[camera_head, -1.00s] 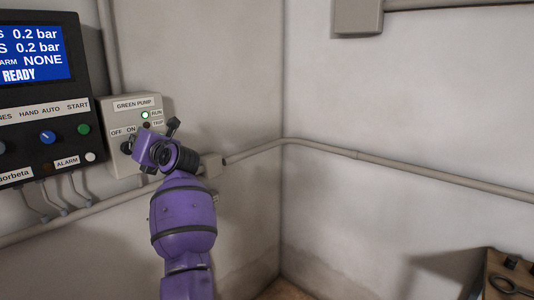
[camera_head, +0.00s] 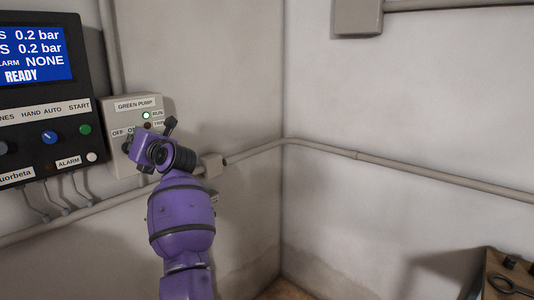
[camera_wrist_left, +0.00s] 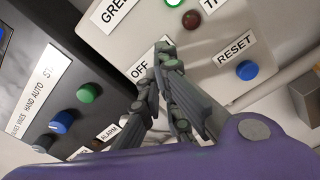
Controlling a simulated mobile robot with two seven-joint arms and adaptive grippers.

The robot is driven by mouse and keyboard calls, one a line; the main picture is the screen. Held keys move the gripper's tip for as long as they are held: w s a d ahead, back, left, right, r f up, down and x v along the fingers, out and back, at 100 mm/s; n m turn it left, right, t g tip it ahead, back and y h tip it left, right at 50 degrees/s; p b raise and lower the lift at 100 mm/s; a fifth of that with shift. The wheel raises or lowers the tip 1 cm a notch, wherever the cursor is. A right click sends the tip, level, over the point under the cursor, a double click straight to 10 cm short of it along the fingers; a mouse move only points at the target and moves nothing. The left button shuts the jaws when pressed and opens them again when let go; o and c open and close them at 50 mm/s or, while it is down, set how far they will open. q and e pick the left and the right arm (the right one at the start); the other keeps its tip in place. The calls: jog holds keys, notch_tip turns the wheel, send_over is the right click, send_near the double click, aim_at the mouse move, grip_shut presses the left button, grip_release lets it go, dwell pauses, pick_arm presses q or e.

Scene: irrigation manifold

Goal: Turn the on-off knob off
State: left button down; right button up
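The on-off knob is hidden behind my left gripper, below the OFF and ON labels of the grey green pump box (camera_head: 118,164). My left gripper (camera_head: 128,143) is at the front of the box. In the left wrist view its fingertips (camera_wrist_left: 167,62) lie close together beside the OFF label. Whether the knob is between them is hidden. The green RUN lamp (camera_head: 146,115) is lit. My right gripper is out of view.
A dark control panel (camera_head: 88,60) with a blue screen, a blue knob (camera_head: 49,137) and a green button (camera_head: 85,130) is close on the left. A blue reset button (camera_wrist_left: 247,69) is on the pump box. A pipe (camera_head: 330,150) runs along the walls.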

pick_arm(q)
jog(key=shift+s+a+r, duration=0.25)
jog(key=shift+a+r, duration=0.15)
jog(key=shift+r, duration=0.1)
jog(key=v, duration=0.5)
jog(key=shift+d+f, duration=0.3)
